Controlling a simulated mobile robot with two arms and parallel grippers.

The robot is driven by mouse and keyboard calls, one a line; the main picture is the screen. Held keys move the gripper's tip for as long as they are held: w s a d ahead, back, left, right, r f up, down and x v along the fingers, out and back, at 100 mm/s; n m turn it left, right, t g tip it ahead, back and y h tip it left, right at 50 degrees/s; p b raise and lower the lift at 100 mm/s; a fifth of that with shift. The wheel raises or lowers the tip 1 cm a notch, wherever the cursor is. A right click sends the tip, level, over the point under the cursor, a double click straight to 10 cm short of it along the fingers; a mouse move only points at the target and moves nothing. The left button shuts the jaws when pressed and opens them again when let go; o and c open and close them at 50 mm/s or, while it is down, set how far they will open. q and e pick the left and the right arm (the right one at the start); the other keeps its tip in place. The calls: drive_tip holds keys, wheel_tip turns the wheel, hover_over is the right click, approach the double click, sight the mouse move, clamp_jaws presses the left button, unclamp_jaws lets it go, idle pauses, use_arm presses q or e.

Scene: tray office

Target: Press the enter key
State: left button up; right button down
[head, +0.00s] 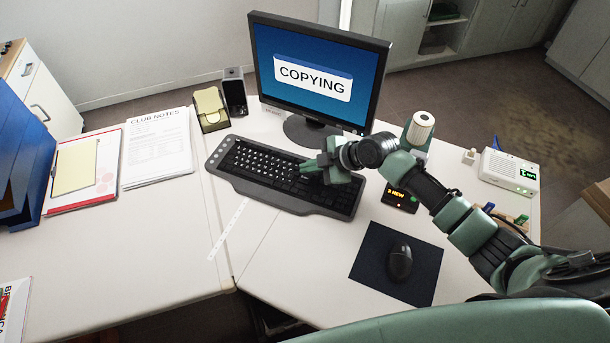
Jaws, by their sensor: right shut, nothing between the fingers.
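The black keyboard (262,190) lies at an angle on the white desk, below the monitor (315,72). The monitor's blue screen shows a white box reading "COPYING". My right gripper (304,168) is shut and empty, with its green fingers over the right part of the keyboard. The gripper and wrist hide some keys there, so I cannot make out the enter key. I cannot tell whether the fingertips touch a key. My left gripper is not in view.
A black mouse (399,262) sits on a dark mat (366,254) in front of the keyboard. A small "2 NEW" display (400,199) and a white box with a green readout (509,171) stand to the right. Papers (157,150) lie at left.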

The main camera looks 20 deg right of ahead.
sight(308, 180)
wheel_tip(308, 180, up, 4)
drive_tip(key=p, duration=0.2)
drive_tip(key=shift+r+p, duration=0.1)
drive_tip(key=shift+p, duration=0.2)
drive_tip(key=shift+f, duration=0.2)
idle(0.4)
